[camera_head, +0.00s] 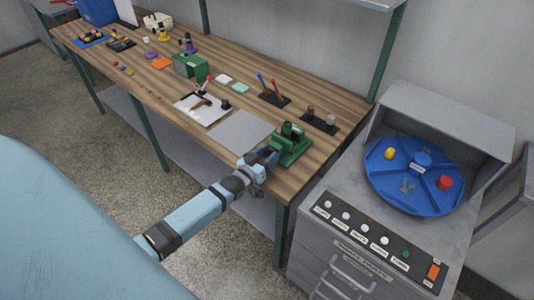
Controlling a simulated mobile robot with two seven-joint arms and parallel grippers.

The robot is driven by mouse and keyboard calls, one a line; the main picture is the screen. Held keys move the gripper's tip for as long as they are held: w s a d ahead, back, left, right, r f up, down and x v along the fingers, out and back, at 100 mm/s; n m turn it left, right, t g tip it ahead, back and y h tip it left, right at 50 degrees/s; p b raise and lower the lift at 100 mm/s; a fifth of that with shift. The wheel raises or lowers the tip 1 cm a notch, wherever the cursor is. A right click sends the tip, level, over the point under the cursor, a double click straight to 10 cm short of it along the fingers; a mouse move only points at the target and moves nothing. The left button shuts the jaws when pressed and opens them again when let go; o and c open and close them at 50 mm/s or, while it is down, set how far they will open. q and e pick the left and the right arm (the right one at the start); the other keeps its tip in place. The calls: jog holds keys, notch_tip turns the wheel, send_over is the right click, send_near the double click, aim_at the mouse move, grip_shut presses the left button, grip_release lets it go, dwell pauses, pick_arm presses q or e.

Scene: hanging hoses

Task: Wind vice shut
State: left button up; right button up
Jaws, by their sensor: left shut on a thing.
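The green vice (291,147) stands near the right front edge of the wooden workbench. My left arm reaches in from the lower left, and my left gripper (268,156) is at the vice's front left side. It is shut on a part there, which looks like the vice's handle; the fingers largely hide it. The gap between the vice's jaws is too small to make out. My right gripper is not in view.
The workbench (165,85) holds a grey plate (240,131) left of the vice, a white board (203,108), and small tool holders behind. A grey cabinet (345,210) with a blue round tray (415,175) stands to the right.

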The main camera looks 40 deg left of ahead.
pick_arm(q)
jog(key=m, duration=0.2)
jog(key=shift+m+p, duration=0.3)
jog(key=shift+m, duration=0.1)
jog(key=m, duration=1.1)
jog(key=m+b, duration=0.2)
jog(key=m, duration=0.2)
jog(key=shift+a+f, duration=0.1)
jog(key=m+b, duration=0.2)
jog(key=m, duration=0.3)
jog(key=shift+m+b, duration=0.3)
jog(key=shift+m, duration=0.1)
jog(key=shift+m+b, duration=0.45)
jog(key=shift+m, duration=0.45)
jog(key=shift+m+b, duration=0.35)
jog(key=shift+m, duration=0.45)
jog(key=shift+m+b, duration=0.35)
jog(key=shift+m, duration=0.55)
jog(key=shift+r+m, duration=0.2)
jog(key=shift+m, duration=0.1)
